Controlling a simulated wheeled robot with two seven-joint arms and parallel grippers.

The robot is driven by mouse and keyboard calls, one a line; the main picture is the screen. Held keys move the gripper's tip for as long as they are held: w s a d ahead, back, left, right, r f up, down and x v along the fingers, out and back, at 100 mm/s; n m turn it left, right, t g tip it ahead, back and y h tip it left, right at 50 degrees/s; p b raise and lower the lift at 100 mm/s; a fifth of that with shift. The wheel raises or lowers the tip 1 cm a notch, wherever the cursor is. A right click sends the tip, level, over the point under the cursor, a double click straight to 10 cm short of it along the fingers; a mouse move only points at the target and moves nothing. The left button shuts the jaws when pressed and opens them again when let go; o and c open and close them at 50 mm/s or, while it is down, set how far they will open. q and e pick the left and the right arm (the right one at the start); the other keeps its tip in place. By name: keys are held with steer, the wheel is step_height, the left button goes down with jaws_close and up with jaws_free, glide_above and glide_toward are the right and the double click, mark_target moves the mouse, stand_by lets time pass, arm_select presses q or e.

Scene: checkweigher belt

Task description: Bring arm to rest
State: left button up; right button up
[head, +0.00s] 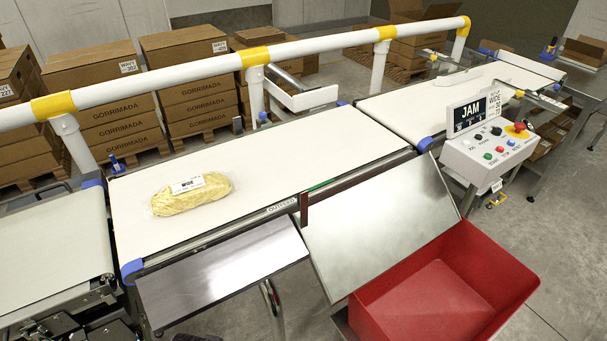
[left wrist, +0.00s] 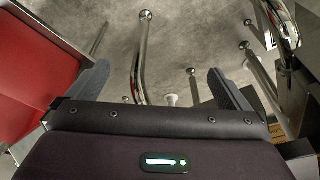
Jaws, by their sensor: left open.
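My left gripper (left wrist: 157,70) shows in the left wrist view, with its two dark fingers wide apart and nothing between them. It is over the floor, among metal legs. Neither gripper shows in the head view, and my right gripper is in no view. A yellow pack with a white label (head: 192,193) lies on the white middle belt (head: 300,165) in the head view. The control box (head: 492,150) stands at the right, and its screen reads JAM.
A red bin (head: 500,262) stands at the lower right, below a tilted metal plate (head: 385,220); red also shows in the left wrist view (left wrist: 28,85). A white rail with yellow joints (head: 320,45) runs behind the belts. Stacked cartons (head: 112,125) stand beyond.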

arm_select(q)
steer(key=s+a+f+g, duration=0.1)
steer(key=s+f, duration=0.4)
steer(key=f, duration=0.4)
steer(key=s+f, duration=0.4)
steer(key=f, duration=0.5)
steer(key=s+a+f+g, duration=0.1)
steer(key=s+f, duration=0.4)
steer(key=f, duration=0.4)
steer(key=s+a+f, duration=0.2)
steer(key=s+f, duration=0.3)
steer(key=s, duration=0.4)
steer(key=shift+s+f, duration=0.15)
steer(key=shift+m, duration=0.3)
